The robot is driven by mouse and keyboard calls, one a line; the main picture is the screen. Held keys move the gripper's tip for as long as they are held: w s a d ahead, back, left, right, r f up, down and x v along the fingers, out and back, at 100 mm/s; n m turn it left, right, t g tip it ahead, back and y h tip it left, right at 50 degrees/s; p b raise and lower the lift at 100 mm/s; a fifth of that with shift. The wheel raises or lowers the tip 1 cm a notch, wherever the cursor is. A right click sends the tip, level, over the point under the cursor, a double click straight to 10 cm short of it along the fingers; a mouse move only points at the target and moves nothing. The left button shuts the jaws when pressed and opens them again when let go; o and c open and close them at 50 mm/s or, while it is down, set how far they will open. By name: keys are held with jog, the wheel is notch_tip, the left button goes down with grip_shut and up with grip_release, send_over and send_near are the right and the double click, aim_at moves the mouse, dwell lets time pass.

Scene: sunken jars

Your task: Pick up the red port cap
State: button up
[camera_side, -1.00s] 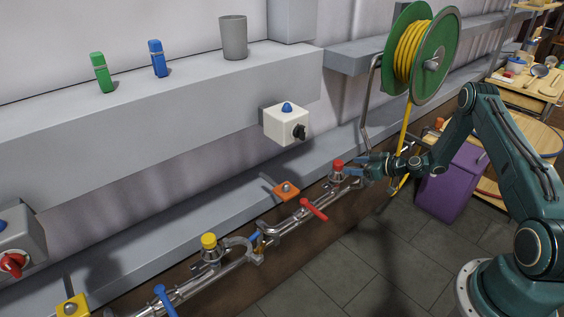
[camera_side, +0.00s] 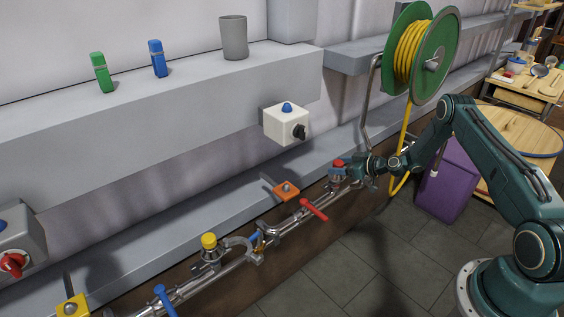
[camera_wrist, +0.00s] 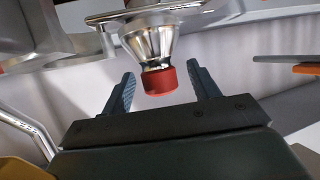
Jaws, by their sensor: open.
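The red port cap (camera_side: 338,163) sits on a metal port of the pipe run along the wall. In the wrist view the red cap (camera_wrist: 160,81) is on the end of a shiny metal neck (camera_wrist: 150,42), between my two fingers and apart from both. My gripper (camera_side: 345,170) is at the port in the side view, where its fingertips are hard to make out. In the wrist view my gripper (camera_wrist: 161,86) is open and empty, with one finger on each side of the cap.
A yellow cap (camera_side: 209,241) sits on another port further left. A red valve handle (camera_side: 313,209) and an orange plate (camera_side: 286,189) are near the pipe. A white box with a blue button (camera_side: 286,124) is on the wall above. A yellow hose (camera_side: 402,165) hangs behind my gripper.

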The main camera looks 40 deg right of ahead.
jog(key=shift+x, duration=1.4)
jog(key=shift+f, duration=0.1)
jog(key=shift+c, duration=0.4)
jog(key=c, duration=1.1)
